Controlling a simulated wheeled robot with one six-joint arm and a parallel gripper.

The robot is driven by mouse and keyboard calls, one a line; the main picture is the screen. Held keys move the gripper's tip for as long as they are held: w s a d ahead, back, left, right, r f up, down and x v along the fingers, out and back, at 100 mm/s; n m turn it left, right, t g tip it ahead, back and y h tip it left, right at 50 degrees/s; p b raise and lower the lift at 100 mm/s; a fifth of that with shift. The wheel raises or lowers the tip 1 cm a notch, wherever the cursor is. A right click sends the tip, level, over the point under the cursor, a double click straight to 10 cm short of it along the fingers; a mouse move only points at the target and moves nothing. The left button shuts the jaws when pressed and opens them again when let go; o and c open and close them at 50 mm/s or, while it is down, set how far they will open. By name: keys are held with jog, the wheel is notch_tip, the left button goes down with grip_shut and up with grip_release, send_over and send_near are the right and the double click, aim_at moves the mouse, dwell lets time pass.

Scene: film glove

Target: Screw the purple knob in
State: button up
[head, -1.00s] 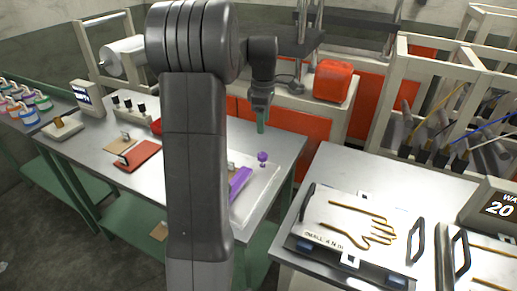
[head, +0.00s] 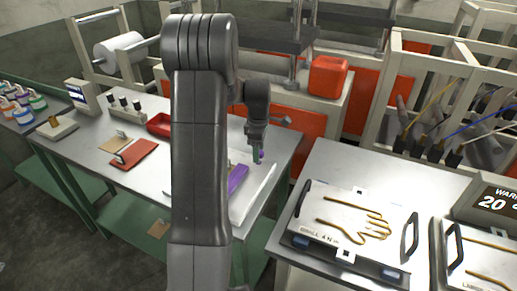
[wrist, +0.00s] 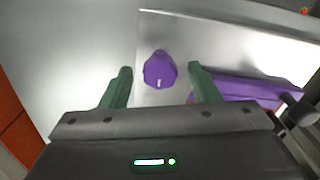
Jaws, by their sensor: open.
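A red tray (head: 160,124) and a red pad (head: 134,153) lie on the metal table to the left. A glove-form plate (head: 345,222) with handles is on the right bench. A gap separates the two benches. An orange box (head: 327,76) stands behind.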

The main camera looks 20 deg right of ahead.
jog(key=shift+c, duration=0.3)
jog(key=c, duration=0.9)
jog(key=shift+m, duration=0.3)
jog(key=m, duration=0.3)
jog(key=shift+m, duration=0.3)
jog(key=m, duration=0.4)
jog(key=shift+m, duration=0.3)
jog(key=m, duration=0.4)
jog(key=shift+m, duration=2.5)
